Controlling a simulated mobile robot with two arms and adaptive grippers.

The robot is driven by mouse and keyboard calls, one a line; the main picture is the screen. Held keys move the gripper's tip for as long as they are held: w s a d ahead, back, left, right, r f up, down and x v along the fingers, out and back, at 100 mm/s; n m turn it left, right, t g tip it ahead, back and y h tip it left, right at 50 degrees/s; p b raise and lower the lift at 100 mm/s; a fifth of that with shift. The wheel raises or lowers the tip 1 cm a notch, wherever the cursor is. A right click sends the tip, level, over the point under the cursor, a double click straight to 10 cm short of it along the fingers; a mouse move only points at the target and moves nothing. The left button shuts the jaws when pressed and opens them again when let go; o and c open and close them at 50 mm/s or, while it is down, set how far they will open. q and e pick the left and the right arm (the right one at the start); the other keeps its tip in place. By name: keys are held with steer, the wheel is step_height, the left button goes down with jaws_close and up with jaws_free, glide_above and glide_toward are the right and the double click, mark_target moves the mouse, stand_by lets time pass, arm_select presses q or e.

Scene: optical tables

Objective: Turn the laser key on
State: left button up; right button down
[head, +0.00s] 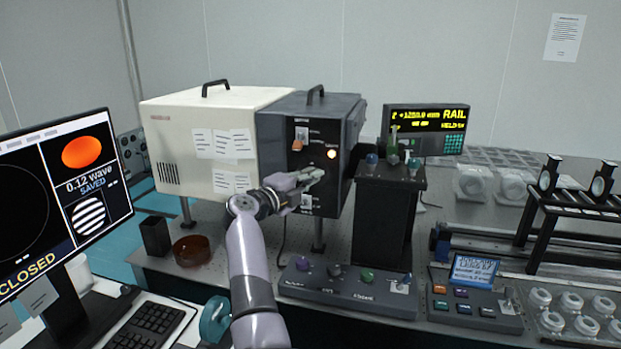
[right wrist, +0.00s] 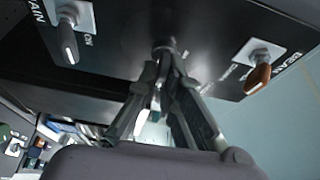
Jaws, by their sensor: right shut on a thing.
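The laser unit's dark grey box (head: 340,120) stands on the optical table, with its front panel facing me. My right gripper (head: 310,178) is at that panel, between an orange lever (head: 297,145) above and a pale switch below. In the right wrist view my right gripper (right wrist: 163,82) has its fingers closed together on the laser key (right wrist: 164,48) at the panel. The fingers hide most of the key, so its angle cannot be told. A lamp (head: 332,154) on the panel is lit. My left gripper is not in view.
In the right wrist view the orange lever (right wrist: 258,78) and a pale lever (right wrist: 68,42) flank the fingers. A control box with knobs (head: 345,287) lies below the unit. A brown dish (head: 192,250) and a monitor (head: 70,190) are at left.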

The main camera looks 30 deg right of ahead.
steer(key=shift+f, duration=0.15)
stand_by(0.4)
steer(key=c, duration=1.8)
jaws_free()
steer(key=shift+o, duration=0.2)
